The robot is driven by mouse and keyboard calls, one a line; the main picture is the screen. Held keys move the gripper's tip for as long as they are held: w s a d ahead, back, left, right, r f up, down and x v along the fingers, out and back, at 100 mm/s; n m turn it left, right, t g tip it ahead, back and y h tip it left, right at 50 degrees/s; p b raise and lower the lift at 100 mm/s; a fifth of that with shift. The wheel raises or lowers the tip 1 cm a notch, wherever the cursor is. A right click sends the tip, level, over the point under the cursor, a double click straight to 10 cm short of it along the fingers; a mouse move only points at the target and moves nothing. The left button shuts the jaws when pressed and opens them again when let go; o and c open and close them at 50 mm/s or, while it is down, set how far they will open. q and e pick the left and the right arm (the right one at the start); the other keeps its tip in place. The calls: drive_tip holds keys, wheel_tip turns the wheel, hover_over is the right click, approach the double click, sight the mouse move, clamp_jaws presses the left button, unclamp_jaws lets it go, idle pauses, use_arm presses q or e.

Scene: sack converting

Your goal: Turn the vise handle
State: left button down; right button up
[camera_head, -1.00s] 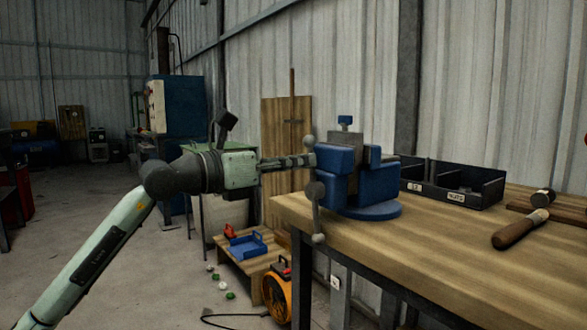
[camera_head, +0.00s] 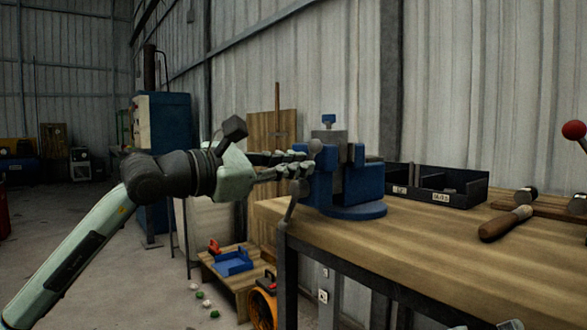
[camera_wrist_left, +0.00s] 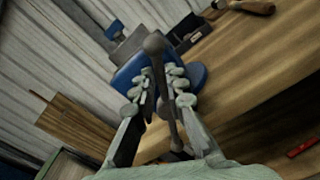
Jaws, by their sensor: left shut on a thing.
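The blue vise (camera_head: 357,190) stands on its round base at the near left corner of the wooden workbench (camera_head: 430,245). Its grey bar handle (camera_head: 291,208) has a ball end and leans, with its top to the right and its bottom to the left. My left gripper (camera_head: 300,166) reaches in from the left and is shut on the handle, near its upper ball. In the left wrist view, the handle (camera_wrist_left: 162,85) runs between the fingers of the left gripper (camera_wrist_left: 163,88), its ball sticking out past them. My right gripper is not in view.
A dark bin (camera_head: 437,186) stands behind the vise. A wooden-handled tool (camera_head: 505,223) lies on the right of the bench. A low wooden stand with a blue tray (camera_head: 234,263) and an orange round object (camera_head: 262,308) are below, left of the bench.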

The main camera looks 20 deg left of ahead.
use_arm(q)
drive_tip(key=shift+f, duration=0.15)
idle(0.3)
drive_tip(key=c, duration=1.5)
unclamp_jaws()
drive_tip(key=shift+s, duration=0.1)
drive_tip(key=shift+c, duration=0.2)
drive_tip(key=shift+a, duration=0.1)
drive_tip(key=v, duration=1.2)
